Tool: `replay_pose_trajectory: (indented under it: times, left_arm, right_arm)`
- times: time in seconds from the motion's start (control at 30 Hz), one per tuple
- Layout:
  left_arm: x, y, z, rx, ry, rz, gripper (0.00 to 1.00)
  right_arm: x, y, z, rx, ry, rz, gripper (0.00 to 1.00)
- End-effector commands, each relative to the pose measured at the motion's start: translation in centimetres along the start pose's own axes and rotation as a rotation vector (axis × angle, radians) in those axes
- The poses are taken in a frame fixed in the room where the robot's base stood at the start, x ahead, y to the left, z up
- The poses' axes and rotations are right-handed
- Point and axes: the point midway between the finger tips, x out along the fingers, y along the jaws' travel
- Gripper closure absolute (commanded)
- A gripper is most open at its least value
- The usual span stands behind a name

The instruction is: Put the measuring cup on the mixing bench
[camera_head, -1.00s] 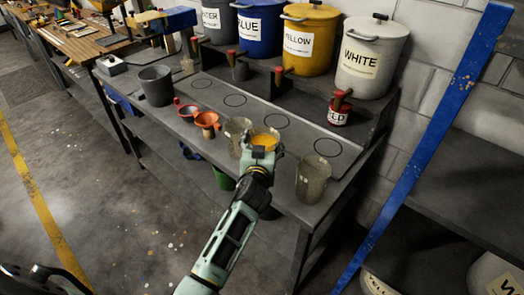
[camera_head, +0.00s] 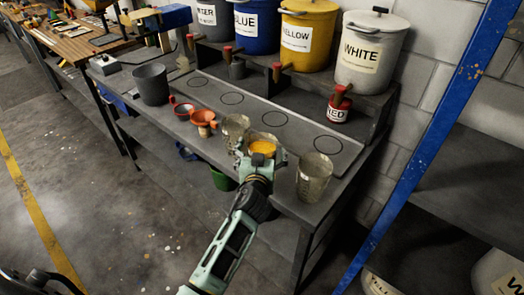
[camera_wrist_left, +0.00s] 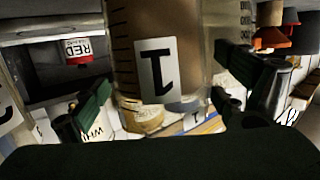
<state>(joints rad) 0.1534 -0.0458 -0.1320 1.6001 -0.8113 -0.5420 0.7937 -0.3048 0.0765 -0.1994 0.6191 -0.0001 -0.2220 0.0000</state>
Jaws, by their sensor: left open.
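The measuring cup (camera_head: 263,147), clear with yellow-orange contents, is at the front of the mixing bench (camera_head: 340,192), between two other clear cups. It looks upright and set down on the bench; its base is hidden by my gripper in the head view. In the left wrist view the cup (camera_wrist_left: 155,75) shows a "1" label and dark scale marks. My left gripper (camera_head: 261,160) is open, with its fingers spread on either side of the cup. Its fingers also show in the left wrist view (camera_wrist_left: 160,100). My right gripper is not in view.
Clear cups stand to the left (camera_head: 235,130) and right (camera_head: 314,178). Orange-red funnels (camera_head: 204,122) and a dark bucket (camera_head: 151,84) are farther left. Labelled paint buckets (camera_head: 372,50) and a red can (camera_head: 338,108) stand behind. A blue post (camera_head: 430,140) rises at the right.

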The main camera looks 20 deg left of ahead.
Motion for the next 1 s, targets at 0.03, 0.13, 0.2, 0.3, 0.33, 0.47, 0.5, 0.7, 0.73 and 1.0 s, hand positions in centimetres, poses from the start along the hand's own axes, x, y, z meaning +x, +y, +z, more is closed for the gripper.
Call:
replay_pose_trajectory:
  times: [0.03, 0.13, 0.2, 0.3, 0.33, 0.47, 0.5, 0.7, 0.73, 1.0]
  left_arm:
    - [0.0, 0.0, 0.0, 0.000, 0.001, 0.000, 0.09]
    - [-0.1, 0.0, 0.0, 0.000, 0.001, 0.000, 0.09]
    - [-0.5, 0.0, 0.1, 0.000, 0.001, 0.001, 0.09]
    - [-1.7, 0.1, 0.1, -0.002, 0.000, 0.002, 0.09]
    - [-2.2, 0.1, 0.2, -0.002, 0.000, 0.001, 0.09]
    - [-4.7, 0.1, 0.3, -0.002, 0.000, 0.002, 0.09]
    - [-5.6, 0.0, 0.3, -0.003, -0.001, 0.001, 0.09]
    - [-9.3, 0.0, 0.2, -0.004, 0.000, 0.000, 0.09]
    - [-9.8, 0.0, 0.2, -0.003, 0.000, 0.001, 0.09]
    - [-12.0, 0.0, 0.0, -0.001, 0.000, 0.000, 0.09]
  right_arm:
    - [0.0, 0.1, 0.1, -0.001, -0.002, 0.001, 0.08]
    - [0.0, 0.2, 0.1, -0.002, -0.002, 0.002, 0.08]
    - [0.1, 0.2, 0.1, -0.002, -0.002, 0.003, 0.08]
    - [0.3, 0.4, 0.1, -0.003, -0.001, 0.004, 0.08]
    - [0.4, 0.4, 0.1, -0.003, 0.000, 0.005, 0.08]
    - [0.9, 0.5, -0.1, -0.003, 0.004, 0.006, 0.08]
    - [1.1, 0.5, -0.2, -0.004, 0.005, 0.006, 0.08]
    - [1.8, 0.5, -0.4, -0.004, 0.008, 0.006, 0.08]
    - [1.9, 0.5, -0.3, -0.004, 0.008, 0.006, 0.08]
    - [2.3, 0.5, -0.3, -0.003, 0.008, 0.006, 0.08]
